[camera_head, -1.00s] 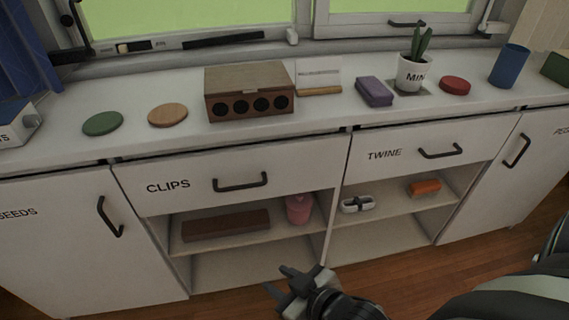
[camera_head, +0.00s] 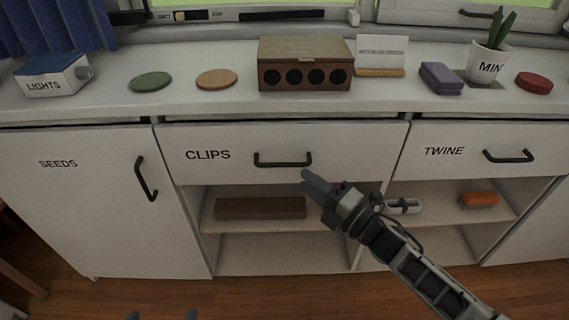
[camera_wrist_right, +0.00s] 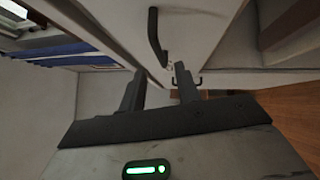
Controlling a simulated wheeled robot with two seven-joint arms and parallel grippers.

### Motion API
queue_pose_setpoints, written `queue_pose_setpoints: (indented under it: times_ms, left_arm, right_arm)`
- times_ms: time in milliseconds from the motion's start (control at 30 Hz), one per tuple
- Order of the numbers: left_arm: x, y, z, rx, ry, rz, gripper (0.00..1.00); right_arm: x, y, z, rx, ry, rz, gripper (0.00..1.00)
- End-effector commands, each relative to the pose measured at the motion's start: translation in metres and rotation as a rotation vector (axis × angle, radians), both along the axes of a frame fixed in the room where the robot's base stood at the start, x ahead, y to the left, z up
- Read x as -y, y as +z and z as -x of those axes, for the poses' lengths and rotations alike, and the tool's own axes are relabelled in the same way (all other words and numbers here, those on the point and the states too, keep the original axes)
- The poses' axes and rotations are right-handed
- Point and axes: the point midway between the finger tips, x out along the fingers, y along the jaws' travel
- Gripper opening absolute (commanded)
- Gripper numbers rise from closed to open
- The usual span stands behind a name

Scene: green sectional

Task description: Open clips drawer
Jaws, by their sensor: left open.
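The clips drawer (camera_head: 350,145) is a white front marked CLIPS, flush with the cabinet, with a dark bar handle (camera_head: 283,160). In the right wrist view the handle (camera_wrist_right: 155,37) stands just ahead of the fingers and to one side. My right gripper (camera_head: 307,180) is just below the handle's right end in the head view; whether it touches cannot be told there. In the wrist view its two fingers (camera_wrist_right: 160,90) are apart with nothing between them. My left gripper (camera_head: 162,315) shows only its two spread fingertips at the bottom edge, low and away from the drawer.
The seeds door (camera_head: 90,205) is left of the drawer, the twine drawer (camera_head: 465,150) right. Open shelves below hold a brown block (camera_head: 260,207), a white object (camera_head: 403,206) and an orange block (camera_head: 479,199). A wooden box (camera_head: 305,65) and other items stand on the countertop.

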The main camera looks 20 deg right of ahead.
Motion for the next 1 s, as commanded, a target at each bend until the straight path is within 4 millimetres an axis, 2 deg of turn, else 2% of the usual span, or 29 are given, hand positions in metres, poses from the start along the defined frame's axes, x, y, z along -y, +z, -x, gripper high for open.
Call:
queue_pose_setpoints:
  times_ms: [100, 333, 500, 800, 833, 933, 1000]
  left_arm:
    - [0.0, -0.001, 0.0, -0.003, 0.0, -0.001, 0.88]
    - [0.0, -0.002, 0.001, -0.003, -0.001, -0.002, 0.88]
    - [0.0, -0.003, 0.0, -0.003, 0.0, -0.002, 0.88]
    - [-0.001, -0.003, 0.0, -0.002, -0.001, -0.003, 0.88]
    - [-0.001, -0.003, 0.0, -0.002, -0.001, -0.003, 0.88]
    - [-0.001, -0.003, 0.0, -0.002, -0.001, -0.003, 0.88]
    - [-0.001, -0.002, 0.0, -0.002, -0.001, -0.003, 0.88]
  right_arm:
    - [-0.014, 0.005, -0.024, 0.004, 0.0, -0.002, 0.33]
    - [-0.032, 0.009, -0.057, 0.001, 0.0, -0.003, 0.33]
    - [-0.039, 0.01, -0.067, 0.0, 0.0, -0.002, 0.33]
    - [-0.04, 0.01, -0.069, -0.002, -0.001, -0.002, 0.33]
    - [-0.04, 0.01, -0.069, -0.002, 0.0, -0.002, 0.3]
    - [-0.039, 0.01, -0.069, -0.001, 0.0, -0.003, 0.02]
    - [-0.039, 0.01, -0.069, -0.001, -0.001, -0.003, 0.0]
